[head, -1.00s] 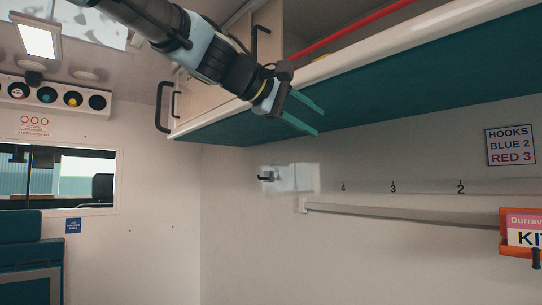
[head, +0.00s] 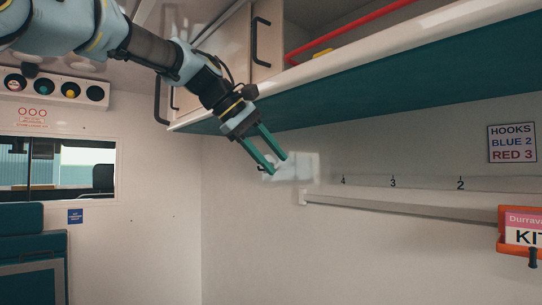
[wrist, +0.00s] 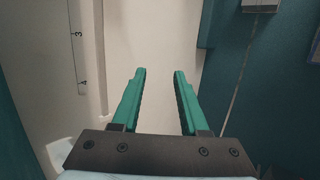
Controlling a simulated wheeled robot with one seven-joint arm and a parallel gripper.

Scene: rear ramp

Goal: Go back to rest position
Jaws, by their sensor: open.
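My gripper (head: 277,162) has two green fingers that are apart with nothing between them. In the head view it hangs from my arm below the teal underside of the overhead cabinet, pointing down and right. Its fingertips overlap a pale wall fitting (head: 298,168) in the picture and partly hide it; I cannot tell the distance between them. In the wrist view the gripper (wrist: 160,72) is open over a pale surface.
An orange holder (head: 510,242) with a kit sits at the right. A hooks sign (head: 511,144) is above. The overhead cabinet (head: 400,85) is close above my gripper. The wall below the rail is clear.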

